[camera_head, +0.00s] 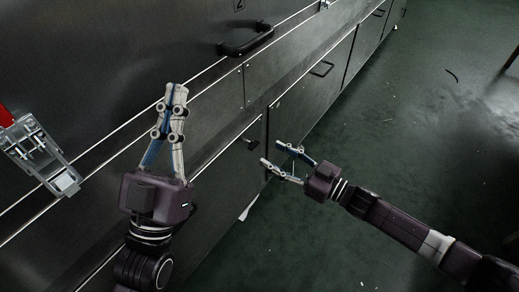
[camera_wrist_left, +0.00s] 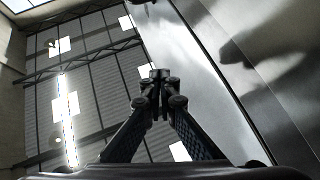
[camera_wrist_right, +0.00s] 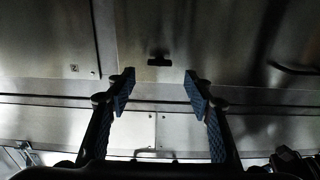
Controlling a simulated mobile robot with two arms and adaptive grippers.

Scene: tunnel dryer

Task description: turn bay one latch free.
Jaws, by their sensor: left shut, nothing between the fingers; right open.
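A small black T-shaped latch (camera_head: 252,142) sits on the lower steel panel in the head view. In the right wrist view the latch (camera_wrist_right: 158,59) shows beyond and between the fingertips, its bar lying sideways. No bay number is legible beside it. My right gripper (camera_head: 271,153) is open and empty, just right of the latch and pointing at the panel, apparently apart from it. Its spread fingers (camera_wrist_right: 159,85) also show in the right wrist view. My left gripper (camera_head: 175,91) is shut and empty, pointing up along the dryer wall; its closed tips (camera_wrist_left: 159,76) show in the left wrist view.
A silver clamp (camera_head: 40,155) with a red handle is on the wall at the left. A black pull handle (camera_head: 246,40) stands out above the grippers. The green floor (camera_head: 400,150) at right is mostly clear.

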